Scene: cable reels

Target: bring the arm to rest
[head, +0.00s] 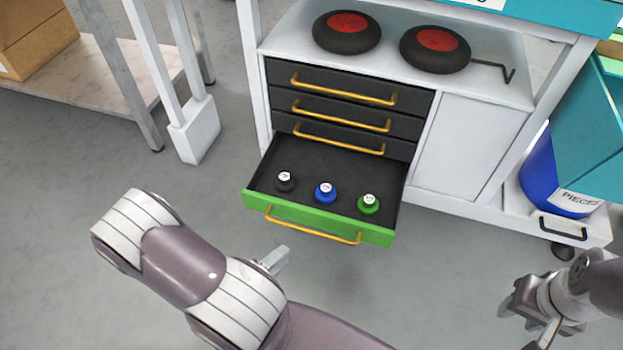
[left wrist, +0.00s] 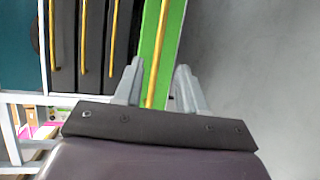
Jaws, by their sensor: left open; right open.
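My left gripper (head: 273,260) is partly hidden behind my own arm and sits just in front of the open green-fronted drawer (head: 290,218). In the left wrist view its two grey fingers (left wrist: 159,82) are spread and empty. The drawer's yellow handle (left wrist: 157,88) shows between them in the picture, and in the head view the visible finger is apart from the handle (head: 312,228). My right gripper (head: 526,326) is at the lower right, over the floor, open with nothing seen in it.
The open drawer holds a black (head: 286,183), a blue (head: 325,194) and a green knob-like piece (head: 369,206). Three black drawers (head: 345,100) above are shut. Two black-and-red reels (head: 346,33) stand on top. A blue bin (head: 548,180) is at right.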

